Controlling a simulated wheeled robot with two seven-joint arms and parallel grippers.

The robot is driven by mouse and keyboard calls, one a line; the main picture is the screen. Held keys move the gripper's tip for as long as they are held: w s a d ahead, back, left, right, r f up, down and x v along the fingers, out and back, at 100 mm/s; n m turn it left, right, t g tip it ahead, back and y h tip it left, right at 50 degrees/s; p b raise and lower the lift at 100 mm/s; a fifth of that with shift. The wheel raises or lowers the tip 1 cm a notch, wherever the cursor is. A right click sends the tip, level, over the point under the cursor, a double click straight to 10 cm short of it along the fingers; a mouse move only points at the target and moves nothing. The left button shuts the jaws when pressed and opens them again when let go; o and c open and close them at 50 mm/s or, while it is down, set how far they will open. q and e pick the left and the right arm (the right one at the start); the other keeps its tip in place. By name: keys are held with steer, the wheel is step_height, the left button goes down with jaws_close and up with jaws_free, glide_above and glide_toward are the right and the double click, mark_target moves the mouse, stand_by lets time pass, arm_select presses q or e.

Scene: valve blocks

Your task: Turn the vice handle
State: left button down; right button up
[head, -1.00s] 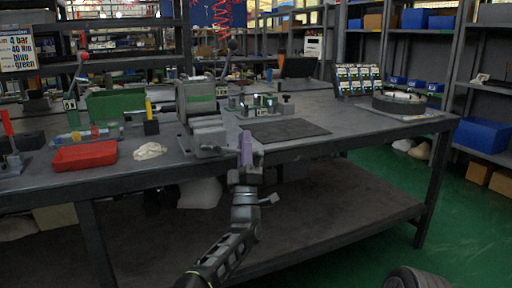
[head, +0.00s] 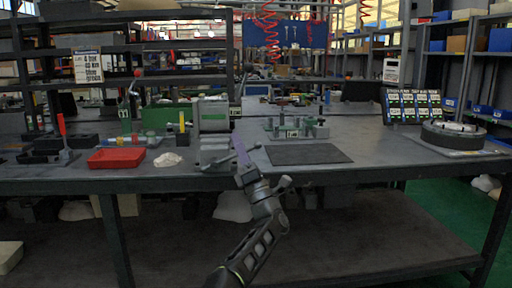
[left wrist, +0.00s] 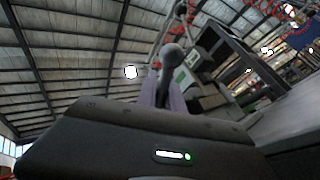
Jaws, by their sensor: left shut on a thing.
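The grey vice (head: 212,116) with a green stripe stands at the front edge of the workbench. Its handle (head: 247,68) is a thin bar with a dark ball at its upper end, rising at the vice's right side. My left gripper (head: 241,146), with purple fingers, is at the front right of the vice. In the left wrist view the fingers (left wrist: 163,88) are shut on the handle, with a dark rounded knob (left wrist: 172,55) between them and the bar running up beyond. The vice's jaws are partly hidden. My right gripper is out of view.
On the workbench (head: 330,175) are a red tray (head: 116,158), a white lump (head: 168,159), a dark mat (head: 308,154) and a clamp fixture (head: 296,129). A round dark part (head: 453,134) stands at the right. A lower shelf (head: 340,240) lies under the bench.

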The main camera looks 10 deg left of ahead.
arm_select(q)
steer(key=shift+r, duration=0.15)
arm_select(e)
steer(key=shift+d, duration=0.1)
arm_select(q)
steer(key=c, duration=1.7)
jaws_free()
steer(key=shift+c, duration=0.2)
